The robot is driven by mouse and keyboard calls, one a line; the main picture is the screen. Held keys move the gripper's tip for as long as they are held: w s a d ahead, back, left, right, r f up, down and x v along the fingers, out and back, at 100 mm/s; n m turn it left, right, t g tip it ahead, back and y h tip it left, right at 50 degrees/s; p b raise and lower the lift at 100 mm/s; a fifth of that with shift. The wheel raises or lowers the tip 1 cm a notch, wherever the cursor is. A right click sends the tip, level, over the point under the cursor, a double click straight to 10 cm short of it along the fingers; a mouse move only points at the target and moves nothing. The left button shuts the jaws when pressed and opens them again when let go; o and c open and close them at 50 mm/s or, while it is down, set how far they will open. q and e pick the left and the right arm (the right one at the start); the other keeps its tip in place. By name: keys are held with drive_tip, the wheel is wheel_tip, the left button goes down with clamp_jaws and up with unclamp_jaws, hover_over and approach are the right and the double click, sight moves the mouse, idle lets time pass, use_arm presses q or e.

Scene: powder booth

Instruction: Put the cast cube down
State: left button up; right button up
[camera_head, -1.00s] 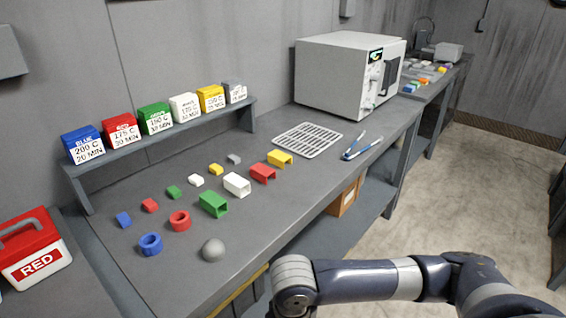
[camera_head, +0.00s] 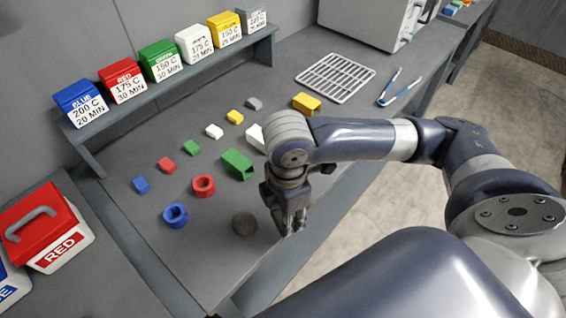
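No cube clearly marked as cast shows. A small grey block (camera_head: 254,103) lies on the grey workbench (camera_head: 215,265), at the far end of a row of small coloured blocks. My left gripper is out of view.
Blue (camera_head: 175,215) and red rings (camera_head: 203,186), and green (camera_head: 238,164) and yellow channels (camera_head: 306,103), stand on the bench. A wire rack (camera_head: 335,77) and blue-handled tongs (camera_head: 389,88) lie farther back. A shelf (camera_head: 175,82) holds labelled boxes.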

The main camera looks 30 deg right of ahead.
drive_tip(key=w+d, duration=0.1)
drive_tip(key=w, duration=0.2)
drive_tip(key=w+d+p, duration=0.1)
drive_tip(key=w, duration=0.2)
drive_tip(key=w+d+f, duration=0.1)
drive_tip(key=w+d, duration=0.1)
drive_tip(key=w, duration=0.2)
drive_tip(key=shift+w+p, duration=0.1)
drive_tip(key=shift+p, duration=0.25)
drive_tip(key=shift+f+p, duration=0.5)
drive_tip(key=shift+f, duration=1.1)
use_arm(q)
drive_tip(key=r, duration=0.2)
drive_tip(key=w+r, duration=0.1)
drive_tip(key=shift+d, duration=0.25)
use_arm(e)
drive_tip(key=shift+f, duration=0.15)
drive_tip(key=shift+f, duration=0.1)
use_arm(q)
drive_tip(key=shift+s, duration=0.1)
use_arm(e)
drive_tip(key=o, duration=1.2)
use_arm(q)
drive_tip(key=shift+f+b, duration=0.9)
use_arm(e)
wheel_tip(320, 180, up, 12)
